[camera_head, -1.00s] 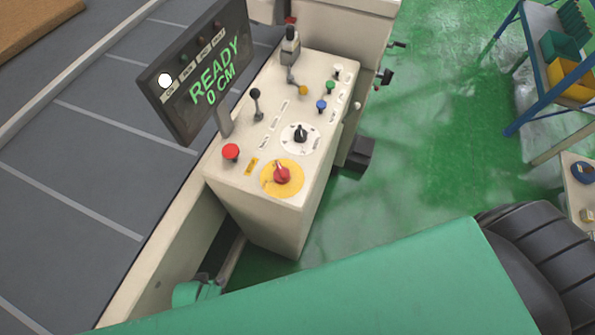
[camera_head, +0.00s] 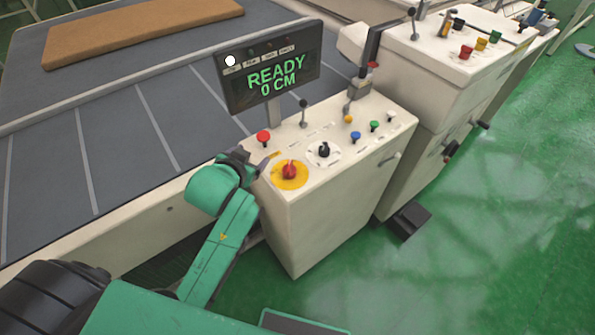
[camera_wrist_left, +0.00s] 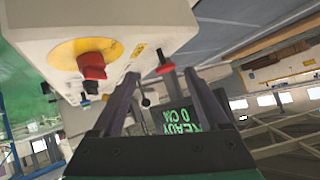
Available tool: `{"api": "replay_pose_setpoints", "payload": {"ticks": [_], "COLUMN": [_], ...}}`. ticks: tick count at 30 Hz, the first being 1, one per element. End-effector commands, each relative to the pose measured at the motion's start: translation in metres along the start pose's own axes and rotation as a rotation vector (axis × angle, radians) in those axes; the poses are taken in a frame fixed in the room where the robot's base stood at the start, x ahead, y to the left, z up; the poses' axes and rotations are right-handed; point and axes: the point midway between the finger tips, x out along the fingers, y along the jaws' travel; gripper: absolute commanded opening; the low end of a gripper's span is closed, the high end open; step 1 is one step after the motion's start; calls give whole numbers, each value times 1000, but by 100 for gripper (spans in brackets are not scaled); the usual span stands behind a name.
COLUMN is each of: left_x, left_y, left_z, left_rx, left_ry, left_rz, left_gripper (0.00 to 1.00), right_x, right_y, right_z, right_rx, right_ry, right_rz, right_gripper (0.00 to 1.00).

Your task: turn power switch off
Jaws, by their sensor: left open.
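The power switch is a red rotary knob (camera_head: 289,170) on a round yellow plate (camera_head: 276,181), on the near end of the cream control panel's top. In the left wrist view the red knob (camera_wrist_left: 92,66) and its yellow plate (camera_wrist_left: 68,50) show at upper left. My left gripper (camera_head: 262,161) is at the panel's left edge, just left of the knob and apart from it. In the left wrist view its two dark fingers (camera_wrist_left: 163,88) are spread with nothing held between them; the knob lies outside them. My right gripper is not in view.
A red push button (camera_head: 263,136) sits close behind the gripper. A black selector (camera_head: 323,150), levers and small coloured buttons are farther along the panel. The display (camera_head: 268,80) reads READY 0 CM. A brown mattress (camera_head: 140,32) lies on the grey conveyor bed (camera_head: 120,110).

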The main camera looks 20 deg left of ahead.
Motion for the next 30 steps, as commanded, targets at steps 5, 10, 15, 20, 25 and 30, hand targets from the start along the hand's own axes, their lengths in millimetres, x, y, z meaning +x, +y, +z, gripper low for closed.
{"api": "replay_pose_setpoints", "payload": {"ticks": [5, 10, 15, 20, 25, 30], "left_x": [-2, -36, -119, -178, -116, -53], "left_y": [-2, 20, 99, 225, 245, 123], "left_z": [-93, -200, -299, -285, -180, -127], "left_rx": [84, 236, 581, 1252, 2101, 2510], "left_ry": [317, 717, 1257, 1669, 1419, 574], "left_rz": [-62, -91, -19, 284, 804, 1211], "left_gripper": [77, 77, 77, 77, 77, 77], "right_x": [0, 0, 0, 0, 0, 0], "right_y": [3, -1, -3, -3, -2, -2], "right_z": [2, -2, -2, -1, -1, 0], "right_rx": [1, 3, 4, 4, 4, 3], "right_ry": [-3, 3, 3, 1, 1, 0], "right_rz": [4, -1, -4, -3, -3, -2], "right_gripper": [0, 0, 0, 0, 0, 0]}}
